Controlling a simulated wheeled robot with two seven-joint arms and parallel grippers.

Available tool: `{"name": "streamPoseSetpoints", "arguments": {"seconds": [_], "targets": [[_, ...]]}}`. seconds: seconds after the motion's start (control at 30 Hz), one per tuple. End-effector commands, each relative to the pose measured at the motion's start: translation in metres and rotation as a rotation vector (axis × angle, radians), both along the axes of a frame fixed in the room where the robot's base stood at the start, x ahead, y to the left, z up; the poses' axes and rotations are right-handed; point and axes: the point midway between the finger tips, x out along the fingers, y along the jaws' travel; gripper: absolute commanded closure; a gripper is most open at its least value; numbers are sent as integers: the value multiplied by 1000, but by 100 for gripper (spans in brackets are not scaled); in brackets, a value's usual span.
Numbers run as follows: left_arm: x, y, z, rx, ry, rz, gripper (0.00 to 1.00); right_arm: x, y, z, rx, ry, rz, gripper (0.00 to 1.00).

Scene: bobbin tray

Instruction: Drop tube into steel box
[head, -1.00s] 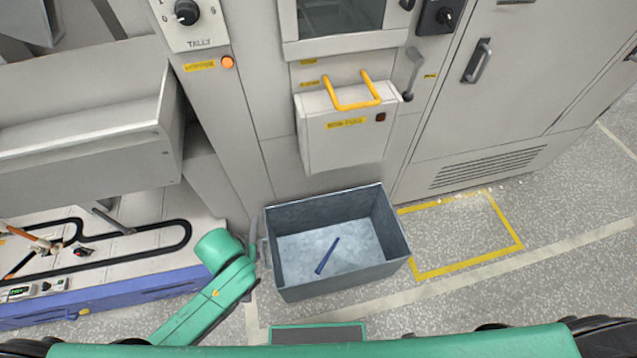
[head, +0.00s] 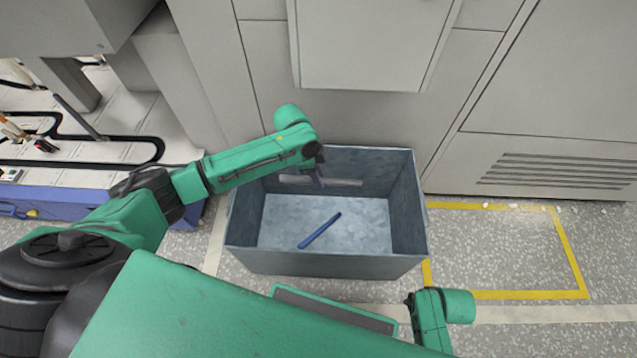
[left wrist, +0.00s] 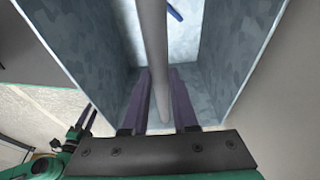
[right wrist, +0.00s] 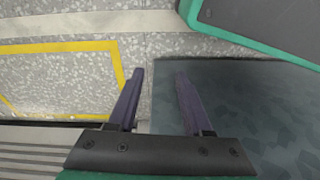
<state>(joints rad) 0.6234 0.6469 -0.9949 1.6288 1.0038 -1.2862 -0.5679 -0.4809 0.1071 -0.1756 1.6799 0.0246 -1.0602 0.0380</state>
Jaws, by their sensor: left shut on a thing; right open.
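The steel box (head: 330,262) stands open on the floor in the middle of the head view. A dark blue tube (head: 320,231) lies slanted on its floor. My left gripper (head: 318,181) is over the back part of the box. It is shut on a light grey tube (left wrist: 152,35), which runs between its fingers (left wrist: 160,75) in the left wrist view and shows as a pale bar in the head view (head: 345,182). The box's walls (left wrist: 245,35) lie on both sides below. My right gripper (right wrist: 161,76) is open and empty, near the box's outside.
Grey machine cabinets (head: 370,40) rise behind the box. A yellow floor outline (head: 570,250) lies to its right, with free floor inside. On the left is a bench with a black track (head: 80,163) and a blue edge (head: 75,200).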

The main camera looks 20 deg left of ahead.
Motion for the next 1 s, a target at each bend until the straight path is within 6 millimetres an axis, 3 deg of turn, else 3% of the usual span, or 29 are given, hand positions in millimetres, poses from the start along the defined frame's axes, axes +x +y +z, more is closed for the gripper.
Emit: {"name": "streamPoseSetpoints", "arguments": {"seconds": [0.3,0.63,0.8,1.0], "targets": [[0,1,-22,1,-1,3,100,16,12,50,25,-19,14,50],[0,0,-40,0,-1,2,100,12,17,111,48,-33,34,50],[0,0,-53,0,-1,2,100,27,40,99,112,-151,70,50],[0,0,-57,0,-1,3,100,37,56,99,160,-234,88,50]]}}
